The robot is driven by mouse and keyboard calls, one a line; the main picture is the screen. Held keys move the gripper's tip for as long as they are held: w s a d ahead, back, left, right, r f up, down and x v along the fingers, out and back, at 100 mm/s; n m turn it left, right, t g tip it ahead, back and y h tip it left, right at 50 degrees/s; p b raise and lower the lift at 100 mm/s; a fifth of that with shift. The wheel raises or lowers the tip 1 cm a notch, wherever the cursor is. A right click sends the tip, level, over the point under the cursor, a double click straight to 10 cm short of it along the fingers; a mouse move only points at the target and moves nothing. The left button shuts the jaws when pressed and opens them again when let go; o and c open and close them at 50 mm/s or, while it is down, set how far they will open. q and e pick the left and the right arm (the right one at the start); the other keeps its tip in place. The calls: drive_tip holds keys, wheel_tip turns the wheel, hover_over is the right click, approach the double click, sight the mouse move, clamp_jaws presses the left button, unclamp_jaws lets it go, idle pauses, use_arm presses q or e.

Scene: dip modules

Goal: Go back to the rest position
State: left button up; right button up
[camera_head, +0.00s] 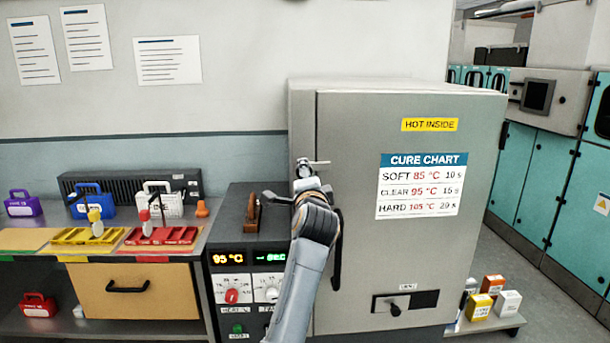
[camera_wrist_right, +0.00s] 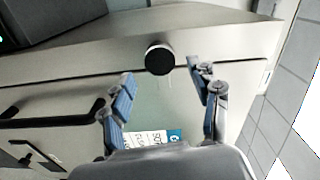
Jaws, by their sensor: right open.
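My right arm rises from the bottom of the head view, and its gripper (camera_head: 308,172) is in front of the left edge of the grey cure oven (camera_head: 400,275). In the right wrist view the gripper (camera_wrist_right: 162,78) has its two blue-grey fingers spread apart with nothing held between them. A round black knob (camera_wrist_right: 160,58) shows beyond the fingertips, against a pale surface; contact is not visible. The oven door appears closed, and its dark vertical handle (camera_head: 337,262) is just right of my arm. My left gripper is not in view.
Left of the oven stands a control unit (camera_head: 228,285) with a brown lever (camera_head: 254,214) on top. A bench holds a yellow tray (camera_head: 88,236), a red tray (camera_head: 160,236) and several small cases. Small boxes (camera_head: 492,285) sit at the lower right. Open floor (camera_head: 560,290) lies further right.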

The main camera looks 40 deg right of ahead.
drive_tip(key=shift+s+a, duration=0.3)
drive_tip(key=shift+s, duration=0.15)
